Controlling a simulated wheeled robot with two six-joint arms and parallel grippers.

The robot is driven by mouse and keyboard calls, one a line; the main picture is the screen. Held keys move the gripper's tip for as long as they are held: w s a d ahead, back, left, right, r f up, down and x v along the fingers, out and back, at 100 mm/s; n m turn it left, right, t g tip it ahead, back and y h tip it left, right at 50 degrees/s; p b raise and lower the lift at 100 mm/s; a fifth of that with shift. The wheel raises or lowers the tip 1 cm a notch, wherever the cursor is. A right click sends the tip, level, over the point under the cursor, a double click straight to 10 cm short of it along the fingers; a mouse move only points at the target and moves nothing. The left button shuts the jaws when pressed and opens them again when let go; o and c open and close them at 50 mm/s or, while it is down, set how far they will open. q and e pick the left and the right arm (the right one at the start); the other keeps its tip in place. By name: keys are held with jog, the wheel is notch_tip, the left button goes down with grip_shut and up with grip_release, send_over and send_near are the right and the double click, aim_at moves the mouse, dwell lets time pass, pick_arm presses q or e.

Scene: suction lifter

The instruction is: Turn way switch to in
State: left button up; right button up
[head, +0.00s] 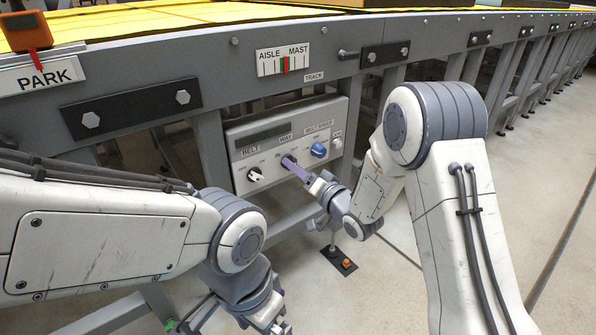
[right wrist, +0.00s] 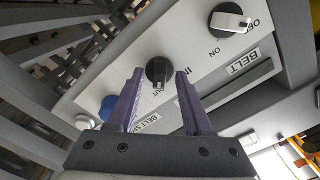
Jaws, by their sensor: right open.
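The way switch is a small black knob (right wrist: 158,70) under the WAY label on the grey control panel (head: 243,139). Labels IN and OUT are printed beside it; in the right wrist view its light mark points down in the picture, towards OUT. My right gripper (head: 290,164) is at the knob, and its purple finger hides much of the knob in the head view. In the right wrist view the right gripper (right wrist: 158,76) is open, with one finger on each side of the knob and visible gaps. My left gripper (head: 278,322) is low at the bottom edge, its fingers unclear.
The BELT knob (head: 255,174) is left of the way switch, and a blue belt speed knob (head: 318,150) is right. An AISLE/MAST indicator (head: 284,61) sits above. A floor pedal (head: 338,262) with an orange button stands below. Grey frame legs flank the panel.

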jog(key=shift+w+d, duration=0.1)
grip_shut()
jog(key=shift+n, duration=0.4)
jog(key=shift+d+n+b, duration=0.1)
jog(key=shift+n+b, duration=3.75)
jog(key=shift+n, duration=4.85)
grip_release()
